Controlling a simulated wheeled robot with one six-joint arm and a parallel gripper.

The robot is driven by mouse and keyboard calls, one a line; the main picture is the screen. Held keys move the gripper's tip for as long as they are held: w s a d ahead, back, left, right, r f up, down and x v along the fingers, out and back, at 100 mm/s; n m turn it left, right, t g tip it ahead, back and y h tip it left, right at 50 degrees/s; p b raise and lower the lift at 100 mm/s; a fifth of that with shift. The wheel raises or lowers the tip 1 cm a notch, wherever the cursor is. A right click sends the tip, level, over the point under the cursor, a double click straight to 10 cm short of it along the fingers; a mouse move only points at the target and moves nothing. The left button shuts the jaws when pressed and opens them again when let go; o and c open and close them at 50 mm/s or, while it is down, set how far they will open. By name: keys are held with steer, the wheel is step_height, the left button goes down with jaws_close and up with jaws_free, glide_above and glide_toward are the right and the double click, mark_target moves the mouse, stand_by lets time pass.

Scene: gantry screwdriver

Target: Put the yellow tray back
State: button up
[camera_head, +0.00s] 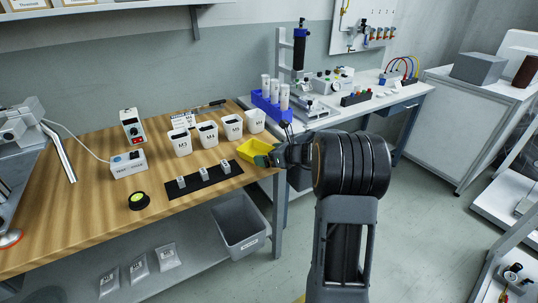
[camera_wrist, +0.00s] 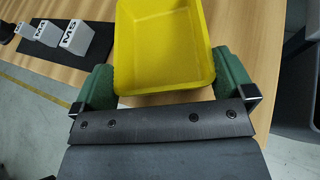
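The yellow tray (camera_head: 254,149) is an open, empty box at the right end of the wooden bench, beside the row of white bins. In the wrist view the yellow tray (camera_wrist: 165,45) lies between the two green fingers of my gripper (camera_wrist: 168,85). The right finger is against or very close to the tray's side. The left finger is beside its other side, and I cannot tell whether it touches. In the head view my gripper (camera_head: 272,158) reaches the tray from the right. Whether the tray rests on the bench or is slightly raised is unclear.
Several white labelled bins (camera_head: 207,134) stand left of the tray. A black mat (camera_head: 203,180) with small grey blocks lies in front of them. A blue rack (camera_head: 271,108) with white bottles stands behind. A grey bin (camera_head: 239,225) sits below the bench edge.

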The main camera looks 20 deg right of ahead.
steer(key=shift+r, duration=0.1)
steer(key=shift+s+d+r, duration=0.1)
steer(key=shift+s+r, duration=0.05)
steer(key=p+v, duration=0.2)
steer(key=v, duration=0.9)
steer(key=s+a+f+n+g, duration=0.1)
steer(key=s+a+n+g, duration=0.3)
steer(key=a+n, duration=0.35)
steer(key=s+a+n+g, duration=0.3)
steer(key=s+a+n, duration=0.2)
steer(key=a+n, duration=0.25)
steer(key=s+a+f+n+g+h, duration=0.1)
steer(key=s+n+h, duration=0.6)
steer(key=n, duration=0.8)
steer(key=s+a, duration=0.1)
steer(key=s, duration=0.1)
steer(key=shift+s+a+n+g, duration=0.3)
steer(key=shift+s+a+n, duration=0.1)
steer(key=shift+p, duration=0.3)
